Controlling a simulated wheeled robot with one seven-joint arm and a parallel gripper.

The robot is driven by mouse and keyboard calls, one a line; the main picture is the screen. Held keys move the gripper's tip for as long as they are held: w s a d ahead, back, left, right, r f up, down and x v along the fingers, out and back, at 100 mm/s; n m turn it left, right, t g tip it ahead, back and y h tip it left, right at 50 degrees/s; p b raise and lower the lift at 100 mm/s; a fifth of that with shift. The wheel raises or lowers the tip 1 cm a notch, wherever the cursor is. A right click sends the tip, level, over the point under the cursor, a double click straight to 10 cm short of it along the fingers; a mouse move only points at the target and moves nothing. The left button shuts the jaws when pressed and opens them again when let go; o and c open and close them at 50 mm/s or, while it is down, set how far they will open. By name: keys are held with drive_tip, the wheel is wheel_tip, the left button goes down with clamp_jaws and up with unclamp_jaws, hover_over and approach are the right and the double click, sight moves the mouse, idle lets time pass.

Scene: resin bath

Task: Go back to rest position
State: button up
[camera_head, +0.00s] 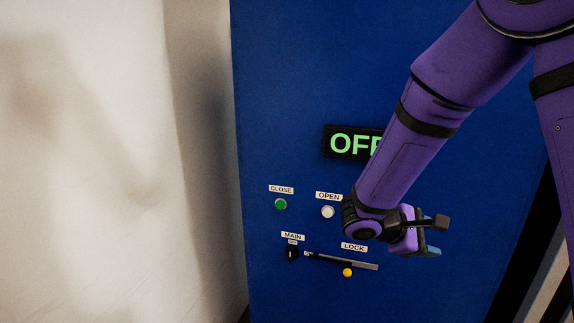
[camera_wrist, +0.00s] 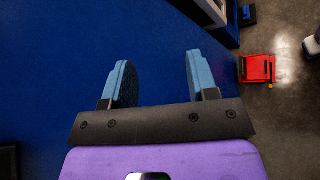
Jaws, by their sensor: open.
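My gripper (camera_head: 436,238) is at the end of my purple arm, in front of the blue panel (camera_head: 290,100) and to the right of its controls. In the wrist view my gripper (camera_wrist: 160,80) shows two blue fingers spread apart with nothing between them. The blue panel surface (camera_wrist: 60,70) lies beyond the fingers. In the head view my arm hides part of the panel and the right end of the display (camera_head: 345,143), which shows green letters "OF" and part of another.
The panel bears a green CLOSE button (camera_head: 280,204), a white OPEN button (camera_head: 328,212), a black MAIN switch (camera_head: 292,254) and a LOCK slider (camera_head: 345,261) with a yellow knob (camera_head: 347,272). A red object (camera_wrist: 257,69) stands on the grey floor (camera_wrist: 285,120). A pale wall (camera_head: 90,160) is at left.

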drive_tip(key=s+r+m+t+y, duration=0.1)
drive_tip(key=s+r+m+y, duration=0.5)
drive_tip(key=s+r, duration=0.2)
drive_tip(key=s+r+m+t+y, duration=0.2)
drive_tip(key=s+r+m+y, duration=0.3)
drive_tip(key=s, duration=0.8)
drive_tip(key=shift+s+d+r+m+t+y, duration=0.15)
drive_tip(key=shift+s+r+m+t+y, duration=0.2)
drive_tip(key=shift+r+y, duration=1)
drive_tip(key=shift+w+r+h, duration=0.1)
drive_tip(key=shift+r+h, duration=0.15)
drive_tip(key=shift+h, duration=0.1)
drive_tip(key=shift+c, duration=0.3)
idle(0.5)
